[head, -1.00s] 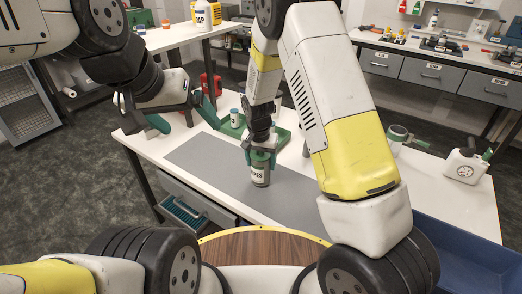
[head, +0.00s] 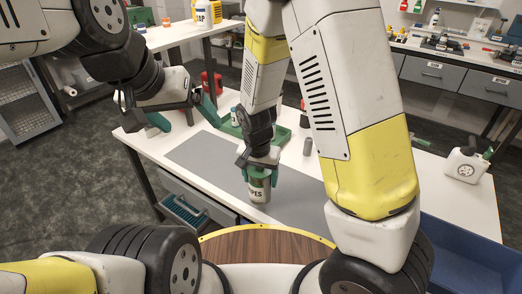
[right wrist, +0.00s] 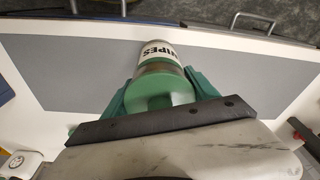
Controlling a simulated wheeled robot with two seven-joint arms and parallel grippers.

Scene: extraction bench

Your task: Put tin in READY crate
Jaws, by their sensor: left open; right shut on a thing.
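My left gripper (head: 183,114) is open and empty above the table's far left corner. A blue crate (head: 465,250) shows at the lower right, partly behind my right arm; no READY label is visible.
The grey mat (head: 200,153) lies on the white table. A green tray (head: 284,138) stands behind the tin and a white jug (head: 465,165) to the right. A red container (head: 211,83) is at the back. A wood-topped round surface (head: 265,248) is in front.

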